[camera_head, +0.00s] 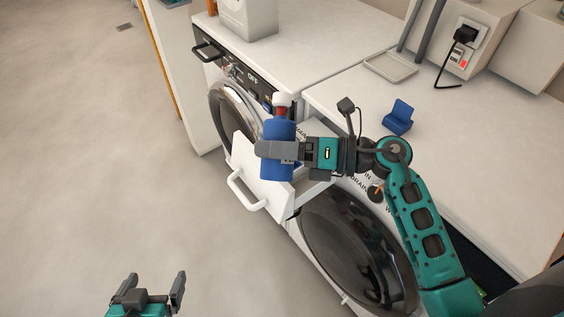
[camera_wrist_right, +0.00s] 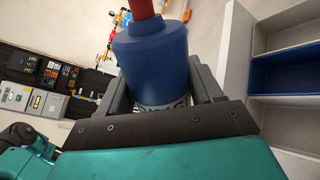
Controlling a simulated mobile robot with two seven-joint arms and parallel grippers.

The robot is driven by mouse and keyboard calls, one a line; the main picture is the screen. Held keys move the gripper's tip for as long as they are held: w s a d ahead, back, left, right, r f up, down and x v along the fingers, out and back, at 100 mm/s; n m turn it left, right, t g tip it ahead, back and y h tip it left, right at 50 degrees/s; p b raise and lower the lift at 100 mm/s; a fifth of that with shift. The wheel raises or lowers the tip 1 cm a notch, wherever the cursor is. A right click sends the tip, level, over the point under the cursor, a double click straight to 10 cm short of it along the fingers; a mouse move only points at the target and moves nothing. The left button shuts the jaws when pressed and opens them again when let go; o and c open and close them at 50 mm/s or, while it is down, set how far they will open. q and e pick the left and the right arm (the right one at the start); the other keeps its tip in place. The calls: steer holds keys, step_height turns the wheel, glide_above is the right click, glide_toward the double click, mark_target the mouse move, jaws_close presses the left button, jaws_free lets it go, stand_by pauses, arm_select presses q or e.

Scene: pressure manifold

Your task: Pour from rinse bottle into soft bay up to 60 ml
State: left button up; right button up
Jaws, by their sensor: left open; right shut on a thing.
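My right gripper (camera_head: 268,150) is shut around the blue rinse bottle (camera_head: 277,168), which has a red neck (camera_head: 280,112) and a white top. In the head view the bottle looks roughly upright, in front of the washer's pulled-out white drawer (camera_head: 262,190). In the right wrist view the bottle (camera_wrist_right: 152,55) is between the fingers (camera_wrist_right: 160,95). The drawer's compartments, one with a blue floor (camera_wrist_right: 288,75), show to its right. Which one is the soft bay I cannot tell. No liquid stream or level shows. My left gripper (camera_head: 155,285) is open and empty at the lower left.
The drawer's handle (camera_head: 244,190) sticks out over the floor. A round dark washer door (camera_head: 350,250) is below the drawer on the right. A blue holder (camera_head: 398,117) and a shallow tray (camera_head: 390,67) stand on the white top. The floor (camera_head: 90,150) at left is clear.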

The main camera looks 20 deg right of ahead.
stand_by(0.8)
steer(key=shift+f+m+p, duration=0.4)
steer(key=shift+f+m, duration=0.35)
steer(key=shift+m, duration=0.25)
stand_by(1.5)
steer(key=shift+r+m+g+p, duration=0.4)
steer(key=shift+m+p, duration=0.3)
steer(key=shift+p, duration=0.4)
stand_by(1.7)
stand_by(0.4)
